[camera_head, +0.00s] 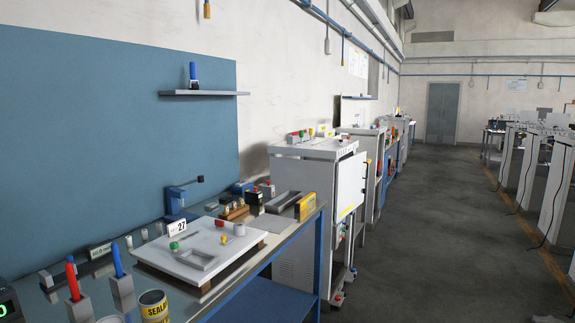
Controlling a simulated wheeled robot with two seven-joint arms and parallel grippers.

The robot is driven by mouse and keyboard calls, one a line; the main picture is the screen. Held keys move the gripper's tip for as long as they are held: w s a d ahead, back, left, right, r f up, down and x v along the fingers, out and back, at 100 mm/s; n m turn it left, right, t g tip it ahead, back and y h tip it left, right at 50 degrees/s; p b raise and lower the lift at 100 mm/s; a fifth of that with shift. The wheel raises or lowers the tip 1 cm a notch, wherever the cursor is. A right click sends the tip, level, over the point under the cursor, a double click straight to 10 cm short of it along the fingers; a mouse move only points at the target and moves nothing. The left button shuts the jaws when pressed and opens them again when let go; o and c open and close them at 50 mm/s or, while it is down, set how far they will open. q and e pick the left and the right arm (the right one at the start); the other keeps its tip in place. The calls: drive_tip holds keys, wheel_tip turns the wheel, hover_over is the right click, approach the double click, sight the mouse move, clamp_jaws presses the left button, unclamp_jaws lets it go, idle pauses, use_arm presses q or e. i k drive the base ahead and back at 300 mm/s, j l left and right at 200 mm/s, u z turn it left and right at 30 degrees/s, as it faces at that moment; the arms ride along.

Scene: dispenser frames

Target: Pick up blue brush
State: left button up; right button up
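A slim blue handle (117,260), which looks like the blue brush, stands upright in a grey block holder (123,294) on the bench at the lower left. A similar red handle (71,279) stands in another grey holder (80,309) to its left. Any bristles are hidden in the holder or too small to tell. Another blue upright object (194,71) with a dark base sits on the wall shelf (204,93); I cannot tell what it is. Neither of my grippers is in view.
A can labelled sealant (153,305) stands close to the right of the blue handle's holder. A white board (218,262) with small parts and a "27" sign (177,228) lies behind it. A white cabinet (307,215) stands beyond the bench. The floor aisle (430,230) at right is clear.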

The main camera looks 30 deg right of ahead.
sight(117, 261)
drive_tip(key=i+l+u, duration=0.1)
drive_tip(key=u, duration=0.3)
drive_tip(key=l+u, duration=0.25)
drive_tip(key=u, duration=0.2)
drive_tip(key=i+l+u, duration=0.1)
drive_tip(key=l+u, duration=0.15)
drive_tip(key=u, duration=0.15)
drive_tip(key=l+u, duration=0.2)
drive_tip(key=u, duration=0.2)
